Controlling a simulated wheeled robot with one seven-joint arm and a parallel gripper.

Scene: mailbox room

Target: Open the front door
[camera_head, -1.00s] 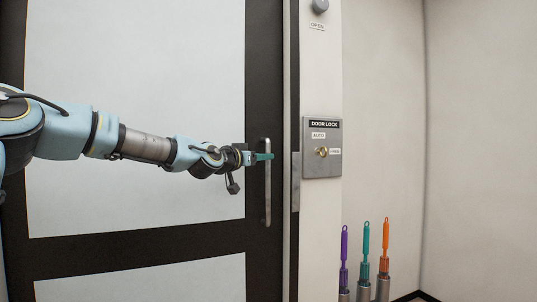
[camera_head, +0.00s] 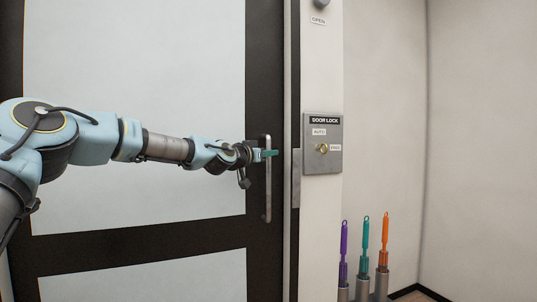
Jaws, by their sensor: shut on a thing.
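The front door (camera_head: 140,120) has a dark frame with large pale panels and stands on the left in the head view. It looks closed against the jamb. Its handle (camera_head: 267,195) is a vertical silver bar near the door's right edge. My gripper (camera_head: 267,153) has teal fingers and is shut on the upper part of this handle. My arm reaches in from the left in front of the door. The exact finger contact is small and partly hidden.
A metal door lock panel (camera_head: 323,165) with a brass knob (camera_head: 322,148) is on the wall right of the door. A round grey button (camera_head: 321,3) labelled OPEN is above it. Purple, teal (camera_head: 365,240) and orange brushes stand in holders at lower right.

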